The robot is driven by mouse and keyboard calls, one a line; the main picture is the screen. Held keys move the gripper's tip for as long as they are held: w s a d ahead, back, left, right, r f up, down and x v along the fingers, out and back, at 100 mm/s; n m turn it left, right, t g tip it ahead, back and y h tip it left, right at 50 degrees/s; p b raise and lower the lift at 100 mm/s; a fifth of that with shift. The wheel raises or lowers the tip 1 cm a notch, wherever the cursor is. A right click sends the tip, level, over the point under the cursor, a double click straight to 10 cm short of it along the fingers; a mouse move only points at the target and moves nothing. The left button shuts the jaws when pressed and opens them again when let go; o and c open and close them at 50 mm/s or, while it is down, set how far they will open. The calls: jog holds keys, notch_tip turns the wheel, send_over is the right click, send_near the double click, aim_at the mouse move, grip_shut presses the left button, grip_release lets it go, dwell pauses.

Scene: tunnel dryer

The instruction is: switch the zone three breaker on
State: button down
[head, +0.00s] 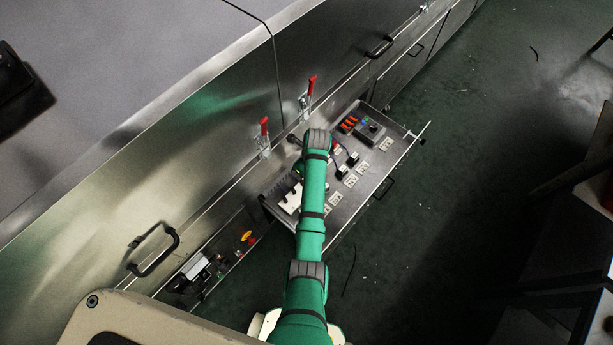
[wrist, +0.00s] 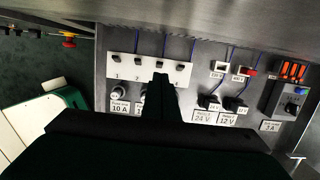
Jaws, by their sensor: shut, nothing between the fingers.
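The white breaker plate (wrist: 150,72) is near the middle of the wrist view, with a row of small dark levers. The numbers 1 and 2 show at its left and another number at its right. The third lever (wrist: 161,63) shows just beyond my fingertips. My gripper (wrist: 161,77) is shut and empty, with its tips over the lower part of the plate, covering the third number. Whether the tips touch the plate or lever I cannot tell. In the head view the white plate (head: 291,199) is partly hidden by my green arm, and the gripper is not clearly visible.
The plate sits in an open drawer (head: 345,212) below the steel dryer wall (head: 190,130). To the right are black plugs (wrist: 233,104), sockets and a dark box (wrist: 290,98) with orange switches. Red-handled clamps (head: 265,135) stand along the dryer edge. Floor beyond the drawer is mostly clear.

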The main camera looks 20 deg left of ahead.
jog(key=shift+w+a+r, duration=0.1)
jog(key=shift+a+r, duration=0.15)
jog(key=shift+r, duration=0.8)
jog(key=s+d+f+n+t, duration=0.45)
jog(key=s+d+f, duration=0.2)
jog(key=s, duration=0.25)
jog(key=s+d+r+n+t, duration=0.1)
jog(key=s+d+n, duration=0.15)
jog(key=s, duration=0.25)
jog(key=s+d+r+n+t, duration=0.1)
jog(key=s+d+n+t, duration=0.15)
jog(key=s, duration=0.35)
jog(key=s+d+r+n+t, duration=0.1)
jog(key=s+r+n, duration=0.3)
jog(key=r, duration=0.6)
jog(key=s+d+r+n+t+h, duration=0.1)
jog(key=s+d+r+n+t, duration=0.1)
jog(key=s+r+n, duration=0.3)
jog(key=s+d+r+n+t+h, duration=0.1)
jog(key=s+r+n+t, duration=0.2)
jog(key=s+r, duration=0.6)
notch_tip(320, 180, up, 6)
jog(key=shift+d+f+n+t, duration=0.1)
jog(key=shift+d+n+t, duration=0.2)
jog(key=shift+n, duration=0.35)
